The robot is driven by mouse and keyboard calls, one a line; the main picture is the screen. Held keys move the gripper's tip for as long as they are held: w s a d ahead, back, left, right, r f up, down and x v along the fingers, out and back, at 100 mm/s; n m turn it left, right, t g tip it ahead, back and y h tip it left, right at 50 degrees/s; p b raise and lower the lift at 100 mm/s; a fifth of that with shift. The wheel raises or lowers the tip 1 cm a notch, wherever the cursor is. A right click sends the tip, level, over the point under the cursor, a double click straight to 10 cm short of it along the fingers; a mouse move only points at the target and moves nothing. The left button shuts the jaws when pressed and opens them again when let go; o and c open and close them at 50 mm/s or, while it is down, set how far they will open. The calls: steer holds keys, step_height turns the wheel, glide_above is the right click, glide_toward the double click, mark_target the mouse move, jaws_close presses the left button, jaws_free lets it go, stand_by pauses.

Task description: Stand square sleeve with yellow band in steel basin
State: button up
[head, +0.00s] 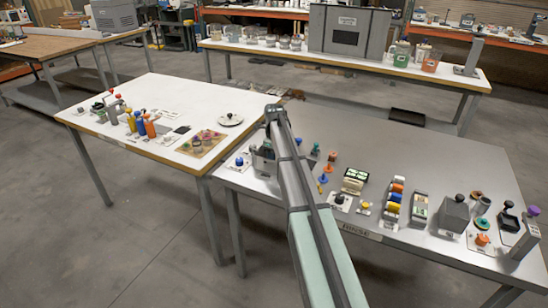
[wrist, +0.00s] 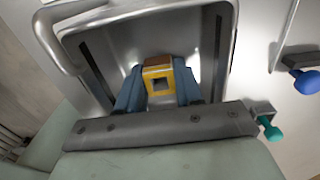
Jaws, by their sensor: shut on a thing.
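The square sleeve with the yellow band (wrist: 158,76) is between the two blue fingers of my gripper (wrist: 158,88) in the wrist view. It has a square opening facing the camera and a brown upper side. My gripper is shut on it. The steel basin (wrist: 118,42) lies behind the sleeve in the wrist view, its walls framing sleeve and fingers. I cannot tell whether the sleeve touches the basin floor. In the head view the basin area (head: 261,160) is at the left end of the steel table, partly covered by my arm, and the sleeve cannot be made out.
A blue knob (wrist: 306,81) and a teal knob (wrist: 270,129) are right of the basin. The steel table (head: 420,165) holds several colored items along its front. A wooden-edged white table (head: 150,95) with bottles stands to the left. The steel table's back is clear.

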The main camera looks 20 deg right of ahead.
steer(key=o, duration=1.1)
steer(key=shift+o, duration=0.2)
steer(key=shift+o, duration=1.3)
step_height(320, 180, up, 7)
steer(key=shift+w+a, duration=0.1)
stand_by(0.5)
